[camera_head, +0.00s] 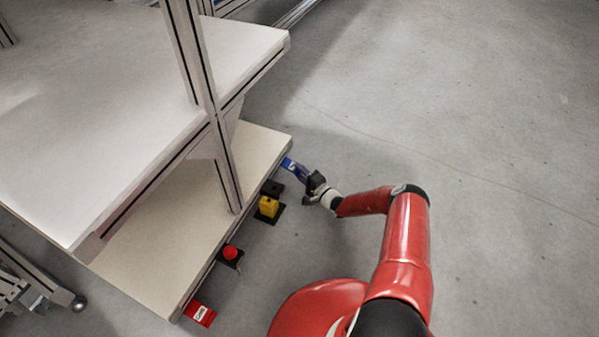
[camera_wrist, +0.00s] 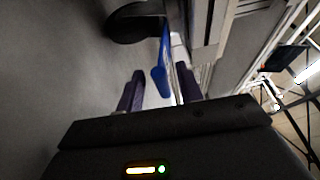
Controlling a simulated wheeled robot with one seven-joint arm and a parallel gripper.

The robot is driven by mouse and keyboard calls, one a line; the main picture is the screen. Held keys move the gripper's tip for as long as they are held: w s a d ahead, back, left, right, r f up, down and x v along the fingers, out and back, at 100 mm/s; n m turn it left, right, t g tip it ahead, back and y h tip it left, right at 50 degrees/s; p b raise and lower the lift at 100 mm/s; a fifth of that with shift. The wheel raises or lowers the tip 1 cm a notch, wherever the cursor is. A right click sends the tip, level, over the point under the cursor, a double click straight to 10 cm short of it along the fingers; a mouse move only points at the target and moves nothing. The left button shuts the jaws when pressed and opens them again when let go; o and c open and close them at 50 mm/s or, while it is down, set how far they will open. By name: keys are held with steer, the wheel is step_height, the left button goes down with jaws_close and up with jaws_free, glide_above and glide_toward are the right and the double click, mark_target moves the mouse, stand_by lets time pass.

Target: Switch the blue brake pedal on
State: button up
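The blue brake pedal (camera_head: 289,164) sticks out from the far right corner of the lower shelf edge in the head view. My gripper (camera_head: 309,183) is right beside its outer end. In the wrist view the blue pedal (camera_wrist: 161,81) shows between my two fingers, nearer the right one. The fingers are apart, with a gap visible on the left side of the pedal. I cannot tell whether either finger touches it. The pedal's outer end is partly hidden by my gripper in the head view.
Along the same shelf edge are a yellow box-like device (camera_head: 268,207), a red button (camera_head: 231,252) and a red pedal (camera_head: 200,314). A white upper tabletop (camera_head: 90,110) on a metal post (camera_head: 215,130) stands above the lower shelf (camera_head: 160,245). The floor to the right is clear.

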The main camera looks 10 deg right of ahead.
steer(key=p+v, duration=0.1)
steer(key=v, duration=0.6)
steer(key=shift+s, duration=0.2)
